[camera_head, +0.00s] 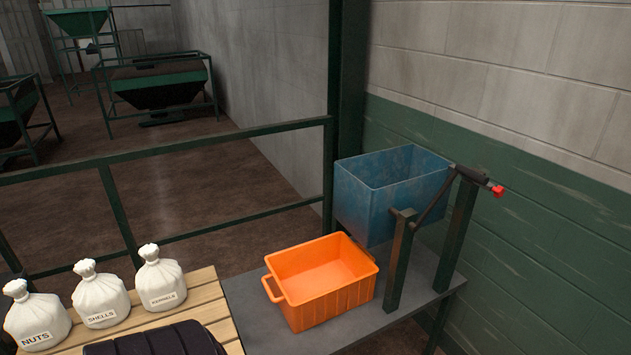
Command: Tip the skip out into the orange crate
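The skip is a blue, scuffed open-topped box (367,210) at the right of the head view. It hangs upright between dark green posts (398,262) on a grey table. A dark bar with a red end (497,191) is at the top of the right post, and a thin dark arm slants down from there toward the near post. The skip's inside bottom is hidden. The orange crate (328,305) stands on the grey table just left of and below the skip, and its visible inside looks empty. Neither gripper is in view.
Three white sacks labelled NUTS (37,318), SHELLS (101,298) and KERNELS (160,281) stand on a wooden slatted surface (207,298) at lower left. A dark ribbed object (160,341) lies in front. A dark green railing (220,232) runs behind, and a wall (540,240) bounds the right.

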